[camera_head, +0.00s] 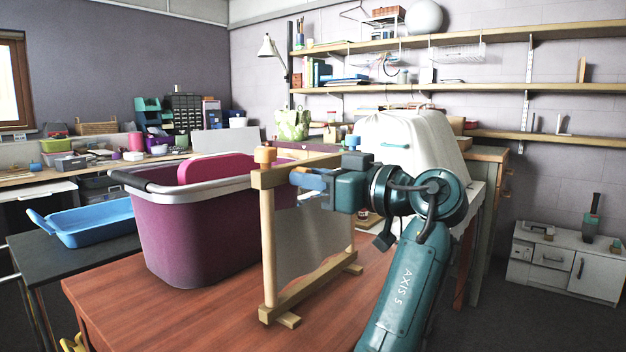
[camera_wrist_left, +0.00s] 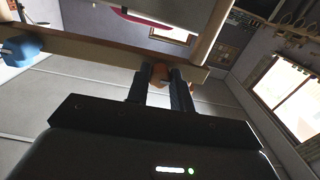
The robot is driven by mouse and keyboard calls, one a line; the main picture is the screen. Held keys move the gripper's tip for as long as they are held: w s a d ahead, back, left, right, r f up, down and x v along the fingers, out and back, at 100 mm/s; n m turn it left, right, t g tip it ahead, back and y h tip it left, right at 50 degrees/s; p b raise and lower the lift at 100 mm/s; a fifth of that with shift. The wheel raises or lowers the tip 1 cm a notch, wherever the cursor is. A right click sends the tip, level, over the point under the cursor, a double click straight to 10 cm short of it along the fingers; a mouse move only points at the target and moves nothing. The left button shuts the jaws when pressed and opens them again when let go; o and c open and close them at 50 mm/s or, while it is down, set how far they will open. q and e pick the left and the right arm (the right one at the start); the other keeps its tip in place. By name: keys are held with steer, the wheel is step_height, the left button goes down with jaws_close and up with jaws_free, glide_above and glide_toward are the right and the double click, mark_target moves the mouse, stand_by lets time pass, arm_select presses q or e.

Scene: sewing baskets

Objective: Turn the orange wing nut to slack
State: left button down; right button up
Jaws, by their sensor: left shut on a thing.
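A light wooden frame (camera_head: 268,235) with a pale sheet (camera_head: 305,238) between its posts stands on the red-brown table. My right gripper is not in view.
A purple basket (camera_head: 200,235) with a pale rim stands close left of the frame on the table (camera_head: 160,305). A white covered machine (camera_head: 412,135) is behind my arm. A blue tray (camera_head: 90,224) lies on a dark side table. The front table edge is clear.

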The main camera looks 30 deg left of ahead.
arm_select(q)
steer(key=c, duration=1.2)
jaws_free()
steer(key=shift+d, duration=0.1)
steer(key=s+d+p, duration=0.1)
steer(key=d+p, duration=0.1)
steer(key=d, duration=1.1)
